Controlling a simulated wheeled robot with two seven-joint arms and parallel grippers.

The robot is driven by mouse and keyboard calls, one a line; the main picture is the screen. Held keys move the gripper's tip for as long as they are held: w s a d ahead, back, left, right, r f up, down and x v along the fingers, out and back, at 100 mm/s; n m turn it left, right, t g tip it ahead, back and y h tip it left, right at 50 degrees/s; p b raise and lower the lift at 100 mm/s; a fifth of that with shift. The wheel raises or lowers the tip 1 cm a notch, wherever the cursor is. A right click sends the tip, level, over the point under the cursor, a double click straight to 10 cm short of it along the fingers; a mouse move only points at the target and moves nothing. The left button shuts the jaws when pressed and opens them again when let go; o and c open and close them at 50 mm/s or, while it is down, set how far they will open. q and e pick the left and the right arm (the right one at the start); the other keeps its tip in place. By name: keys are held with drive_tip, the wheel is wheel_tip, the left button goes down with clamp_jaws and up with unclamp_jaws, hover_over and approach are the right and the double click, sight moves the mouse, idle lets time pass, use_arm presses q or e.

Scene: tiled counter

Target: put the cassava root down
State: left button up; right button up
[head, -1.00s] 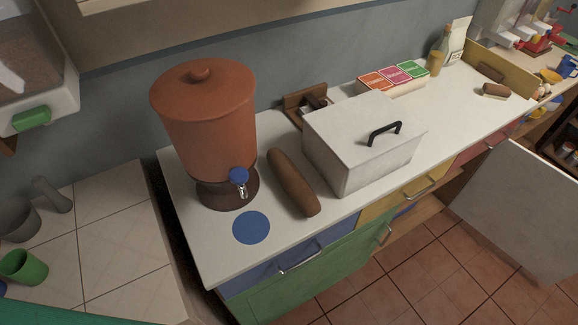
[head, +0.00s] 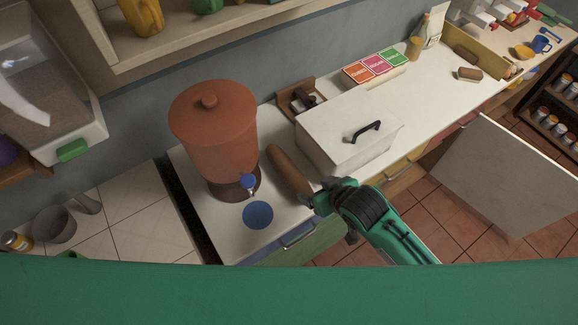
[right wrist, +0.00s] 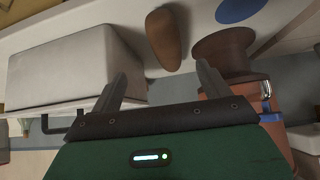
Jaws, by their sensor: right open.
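The cassava root (head: 287,170) is a long brown root lying on the white counter, between the clay water filter and the white box. It also shows in the right wrist view (right wrist: 163,40), beyond the fingers. My right gripper (head: 318,192) is at the near end of the root in the head view, hiding part of that end. In the right wrist view its two fingers (right wrist: 162,82) are spread apart with nothing between them, and the root lies ahead of them. My left gripper is not in view.
The clay filter (head: 213,130) with a blue tap stands left of the root. The white lidded box (head: 345,135) stands close on its right. A blue disc (head: 258,215) marks the counter in front of the filter. An open cabinet door (head: 510,190) juts out at right.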

sight(294, 175)
drive_tip(key=shift+w+a+r+n+y+p, duration=0.2)
drive_tip(key=shift+w+a+n+y+p, duration=0.15)
drive_tip(key=shift+w+a, duration=0.65)
drive_tip(key=p+x, duration=0.1)
drive_tip(key=x, duration=0.6)
drive_tip(key=shift+w+a+f+p, duration=0.15)
drive_tip(key=shift+f+p, duration=0.15)
drive_tip(key=shift+p, duration=0.1)
drive_tip(key=shift+w+a+f+p, duration=0.15)
drive_tip(key=shift+w+p, duration=0.15)
drive_tip(key=shift+p, duration=0.1)
drive_tip(key=p+x, duration=0.2)
drive_tip(key=x, duration=0.1)
drive_tip(key=shift+w+a+f, duration=0.1)
drive_tip(key=shift+w+f, duration=0.05)
drive_tip(key=shift+f, duration=0.1)
drive_tip(key=shift+w+a+f, duration=0.1)
drive_tip(key=shift+w+f, duration=0.15)
drive_tip(key=shift+f, duration=0.15)
